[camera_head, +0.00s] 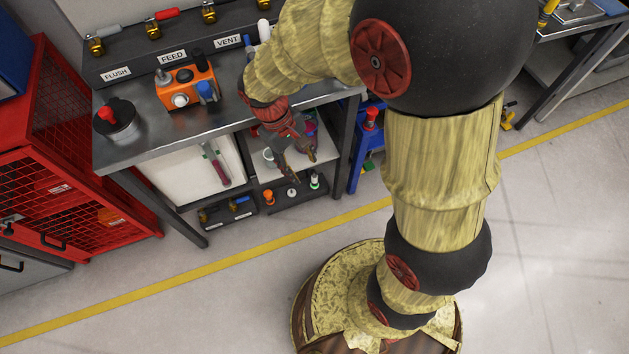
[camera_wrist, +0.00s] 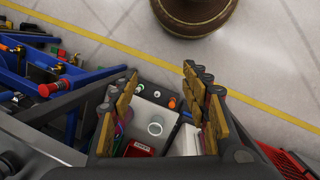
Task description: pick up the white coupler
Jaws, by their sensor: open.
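The white coupler (camera_head: 292,192) looks like a small white-topped piece on a dark base. It sits in a low dark tray under the bench, between an orange-topped piece (camera_head: 268,197) and a green-topped piece (camera_head: 314,181). In the wrist view, the white coupler (camera_wrist: 157,94) shows between my spread fingers, beyond the shelf edge. My gripper (camera_head: 299,168) is open and empty. In the head view it hangs in front of the bench's middle shelf, just above the tray in the picture. It also shows in the wrist view (camera_wrist: 160,76). I see no contact with the coupler.
The middle shelf (camera_wrist: 139,114) holds a pale ring-shaped cup (camera_wrist: 155,128) and a red box (camera_wrist: 139,148). The steel bench top (camera_head: 140,148) overhangs it, with a leg (camera_head: 345,150) at right. Another dark tray (camera_head: 228,213) lies left.

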